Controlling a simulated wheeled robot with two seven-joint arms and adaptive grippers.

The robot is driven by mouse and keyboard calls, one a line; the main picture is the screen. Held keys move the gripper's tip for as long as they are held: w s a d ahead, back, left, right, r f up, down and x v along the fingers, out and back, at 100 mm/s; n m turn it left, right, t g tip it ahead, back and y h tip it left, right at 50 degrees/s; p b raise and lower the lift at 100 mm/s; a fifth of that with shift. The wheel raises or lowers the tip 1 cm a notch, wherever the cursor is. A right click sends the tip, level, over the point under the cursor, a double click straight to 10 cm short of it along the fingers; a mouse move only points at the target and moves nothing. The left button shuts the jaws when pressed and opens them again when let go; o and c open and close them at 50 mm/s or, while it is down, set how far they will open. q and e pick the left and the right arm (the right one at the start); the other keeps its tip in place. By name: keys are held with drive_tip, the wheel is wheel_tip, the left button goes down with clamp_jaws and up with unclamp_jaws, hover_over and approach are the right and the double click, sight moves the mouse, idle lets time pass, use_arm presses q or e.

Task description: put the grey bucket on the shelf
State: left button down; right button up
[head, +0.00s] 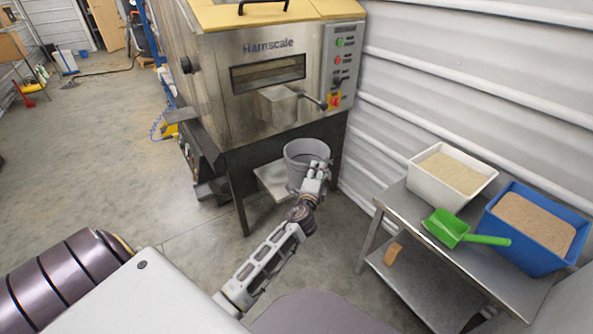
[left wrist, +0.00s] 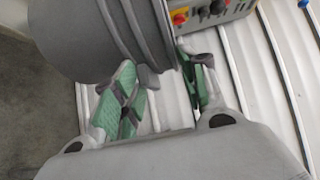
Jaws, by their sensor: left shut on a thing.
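The grey bucket (head: 300,150) is upright under the spout of the steel machine, at the shelf's right end in the head view. The small metal shelf (head: 268,180) juts out between the machine's legs, and the bucket hides part of it. I cannot tell whether the bucket rests on it or is just above. My left gripper (head: 316,172) is shut on the bucket's near right side. In the left wrist view the bucket (left wrist: 85,35) fills the upper left, with the green-padded fingers (left wrist: 163,75) at its edge. My right gripper is not in view.
The machine (head: 230,100) with its spout (head: 285,103) stands above the bucket. At right, a steel table (head: 395,205) holds a white bin (head: 425,180), a blue bin (head: 515,240) and a green scoop (head: 447,227). A brown block (head: 393,254) lies on its lower shelf. The floor at left is open.

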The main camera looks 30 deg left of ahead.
use_arm(q)
drive_tip(key=w+a+f, duration=0.1)
drive_tip(key=a, duration=0.2)
drive_tip(key=w+a+b, duration=0.1)
drive_tip(key=w+a, duration=0.1)
drive_tip(key=a, duration=0.2)
drive_tip(key=w+a+f+b, duration=0.1)
drive_tip(key=a, duration=0.3)
drive_tip(key=shift+w+a+f, duration=0.25)
drive_tip(key=shift+w+f, duration=0.1)
drive_tip(key=shift+w, duration=0.05)
drive_tip(key=shift+f, duration=0.15)
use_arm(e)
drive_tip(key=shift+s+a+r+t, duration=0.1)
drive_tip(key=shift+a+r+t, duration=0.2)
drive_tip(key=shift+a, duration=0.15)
use_arm(q)
drive_tip(key=shift+b, duration=0.3)
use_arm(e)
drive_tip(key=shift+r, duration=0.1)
use_arm(q)
drive_tip(key=shift+f, duration=0.15)
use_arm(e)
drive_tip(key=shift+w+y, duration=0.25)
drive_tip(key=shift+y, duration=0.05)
